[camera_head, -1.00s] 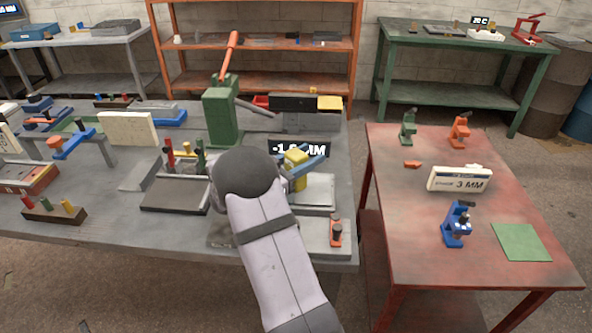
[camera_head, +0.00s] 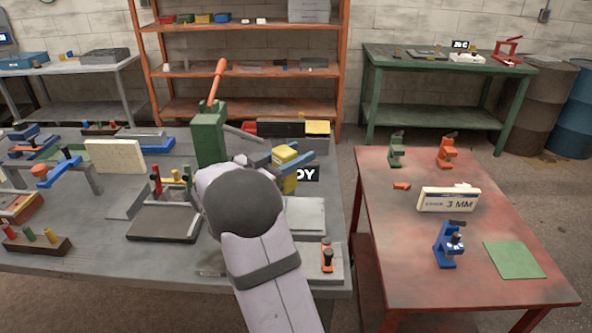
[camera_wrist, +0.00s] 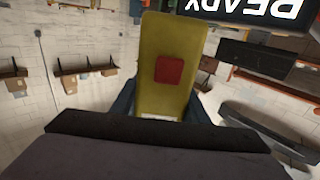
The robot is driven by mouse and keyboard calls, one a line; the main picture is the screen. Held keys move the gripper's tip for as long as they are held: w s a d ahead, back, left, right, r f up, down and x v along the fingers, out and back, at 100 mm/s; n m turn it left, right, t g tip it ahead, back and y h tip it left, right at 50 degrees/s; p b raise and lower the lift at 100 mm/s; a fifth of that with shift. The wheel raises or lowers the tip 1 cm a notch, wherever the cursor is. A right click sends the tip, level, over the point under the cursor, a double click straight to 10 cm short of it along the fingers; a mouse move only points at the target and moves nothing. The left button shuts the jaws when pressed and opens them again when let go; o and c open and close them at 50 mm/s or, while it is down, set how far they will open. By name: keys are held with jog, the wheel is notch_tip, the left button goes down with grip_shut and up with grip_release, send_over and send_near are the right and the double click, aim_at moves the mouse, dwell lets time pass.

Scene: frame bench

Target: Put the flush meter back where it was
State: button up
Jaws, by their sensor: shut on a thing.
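My gripper (camera_head: 291,166) is over the right part of the grey bench, partly hidden by my own arm. Its blue fingers are shut on a yellow block, which I take to be the flush meter (camera_head: 285,153). In the wrist view the flush meter (camera_wrist: 166,105) shows its yellow face with a red square, between the dark fingers. A black display (camera_head: 306,174) sits just behind and right of the gripper; in the wrist view its text (camera_wrist: 265,8) reads READY, upside down. I cannot tell whether the meter touches anything below.
A green lever press (camera_head: 209,138) stands left of the gripper. A pale grey plate (camera_head: 305,214) and a small orange clamp (camera_head: 327,256) are nearby. A dark unit with a yellow block (camera_head: 317,127) is behind. The red table (camera_head: 400,240) stands right, across a gap.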

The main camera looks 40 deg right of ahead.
jog(key=shift+r, duration=0.85)
